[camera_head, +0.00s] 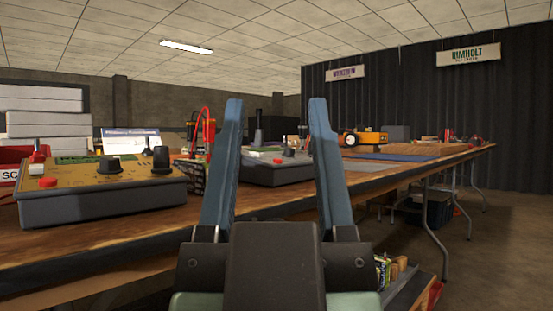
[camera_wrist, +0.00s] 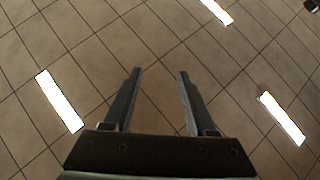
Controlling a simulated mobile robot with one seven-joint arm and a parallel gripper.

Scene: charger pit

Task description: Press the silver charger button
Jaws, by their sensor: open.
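A charger with a silver-grey top (camera_head: 268,175) sits on the long wooden table (camera_head: 390,172), seen between my fingers. A small red button (camera_head: 278,161) shows on its top, with knobs further right. A second charger with a gold top (camera_head: 95,190) stands closer at the left, with a red button (camera_head: 48,182) and black knobs. My gripper (camera_head: 276,105) is open and empty, its two blue-grey fingers pointing up in front of the table. They hide parts of the silver charger's sides. In the wrist view my gripper (camera_wrist: 160,74) is also open, against the ceiling.
Red and black leads (camera_head: 208,132) stand between the chargers. A yellow device (camera_head: 364,138) and blue mats (camera_head: 390,157) lie farther along the table. White boxes (camera_head: 45,110) are stacked at the left. A shelf with small items (camera_head: 400,285) is low at the right.

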